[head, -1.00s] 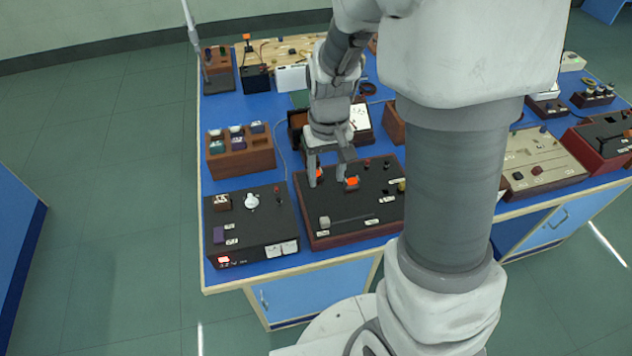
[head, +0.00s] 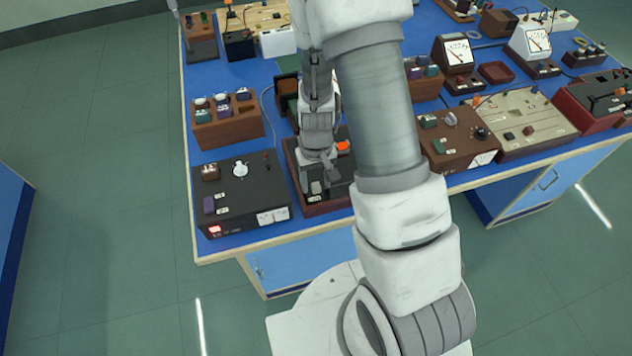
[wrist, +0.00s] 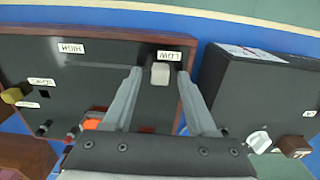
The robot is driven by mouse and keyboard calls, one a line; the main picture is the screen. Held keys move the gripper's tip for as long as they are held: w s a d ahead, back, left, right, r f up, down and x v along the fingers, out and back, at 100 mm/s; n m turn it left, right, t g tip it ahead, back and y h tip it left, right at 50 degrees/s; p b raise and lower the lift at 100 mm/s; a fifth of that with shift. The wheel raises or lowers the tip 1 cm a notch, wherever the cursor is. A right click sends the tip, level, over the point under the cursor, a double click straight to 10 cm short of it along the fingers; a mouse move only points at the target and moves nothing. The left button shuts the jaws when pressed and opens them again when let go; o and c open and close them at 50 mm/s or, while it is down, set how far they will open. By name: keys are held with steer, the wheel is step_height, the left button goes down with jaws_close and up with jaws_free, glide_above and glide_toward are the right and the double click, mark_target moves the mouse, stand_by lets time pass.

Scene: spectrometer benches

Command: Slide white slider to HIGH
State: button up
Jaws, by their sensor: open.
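The white slider (wrist: 160,74) is at the LOW end of its track, close to the LOW label (wrist: 169,56) in the wrist view. The HIGH label (wrist: 71,48) lies at the other end of the track, to the left in that view. My gripper (wrist: 160,80) is open, with one finger on each side of the slider; I cannot tell whether either touches it. In the head view my gripper (head: 316,186) reaches down over the front left of the dark panel (head: 310,206) and hides part of it. My arm covers the panel's right side.
A black box (head: 243,194) with a white knob stands close to the panel's left; it also shows in the wrist view (wrist: 255,95). An orange switch (head: 343,146) is on the panel behind my gripper. A brown block with bottles (head: 228,130) stands further back.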

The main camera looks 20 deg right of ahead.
steer(key=shift+f, duration=0.35)
jaws_close()
stand_by(1.3)
